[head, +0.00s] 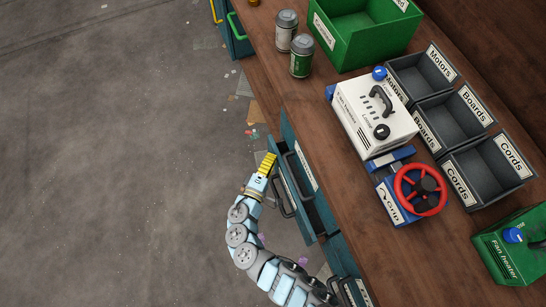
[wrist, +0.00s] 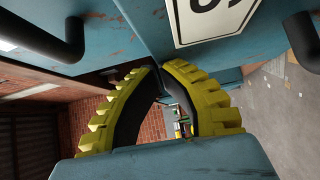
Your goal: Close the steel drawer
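A teal steel drawer (head: 296,205) stands pulled out from the front of the wooden bench, its dark handle on its outer face. A teal front (wrist: 120,25) with a white label and dark handles lies just beyond the tips. I cannot tell whether they touch it.
The bench (head: 335,160) carries a white machine (head: 372,120), a vise with a red wheel (head: 420,190), dark labelled bins (head: 455,118), a green crate (head: 350,48), two cans and a green fan heater (head: 510,250). Open grey floor (head: 110,150) lies left; small litter is near the bench.

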